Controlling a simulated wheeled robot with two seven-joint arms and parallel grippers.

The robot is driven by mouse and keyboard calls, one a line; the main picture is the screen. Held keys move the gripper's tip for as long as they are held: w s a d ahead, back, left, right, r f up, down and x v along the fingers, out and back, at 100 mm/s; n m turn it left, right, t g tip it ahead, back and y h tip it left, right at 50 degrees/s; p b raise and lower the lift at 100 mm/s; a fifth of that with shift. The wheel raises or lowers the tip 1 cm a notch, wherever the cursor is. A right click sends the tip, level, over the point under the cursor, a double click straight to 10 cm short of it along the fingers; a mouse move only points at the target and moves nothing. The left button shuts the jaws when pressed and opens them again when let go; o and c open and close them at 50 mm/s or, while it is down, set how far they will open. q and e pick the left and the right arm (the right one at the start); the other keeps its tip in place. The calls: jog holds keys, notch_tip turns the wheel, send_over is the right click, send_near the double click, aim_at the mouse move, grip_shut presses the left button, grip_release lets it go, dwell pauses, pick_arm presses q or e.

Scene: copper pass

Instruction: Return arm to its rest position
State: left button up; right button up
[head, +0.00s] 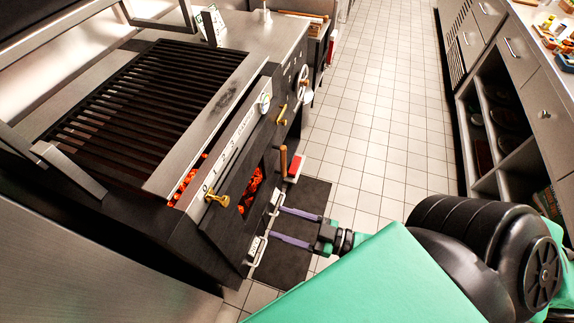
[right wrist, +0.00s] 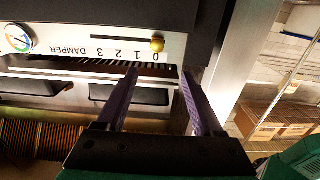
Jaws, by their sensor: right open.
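My right gripper (head: 275,224) is open, with its two purple fingers pointing left toward the front of the charcoal grill (head: 240,72). Nothing shows between the fingers. In the right wrist view the gripper (right wrist: 160,73) shows its fingertips apart, just below the damper panel in the picture. I cannot tell whether the fingers touch the grill front. My green and black right arm fills the lower right of the head view. My left gripper is not in view.
A brass damper knob (head: 217,198) sits on the grill front, and it also shows in the right wrist view (right wrist: 157,44). Metal handles (head: 257,249) are close to my fingertips. Glowing coals (head: 250,190) show in an opening. Tiled floor (head: 365,110) is clear before the right counter (head: 515,50).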

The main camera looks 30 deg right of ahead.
jog(key=shift+s+d, duration=0.15)
dwell(0.3)
jog(key=s+d+f+m+g+h, duration=0.1)
jog(key=d+f+m+g+h, duration=0.15)
jog(key=d+f+h, duration=0.75)
jog(key=s+d+f+m+g+y, duration=0.1)
jog(key=s+d+f+g, duration=0.2)
jog(key=f, duration=1.4)
jog(key=s+a+f+m+g+h, duration=0.1)
jog(key=s+f+m+g+h, duration=0.1)
jog(key=s+f+g, duration=0.5)
jog(key=s+f, duration=0.5)
jog(key=s, duration=0.1)
jog(key=shift+a+h, duration=0.2)
jog(key=shift+h, duration=0.1)
jog(key=shift+s, duration=0.1)
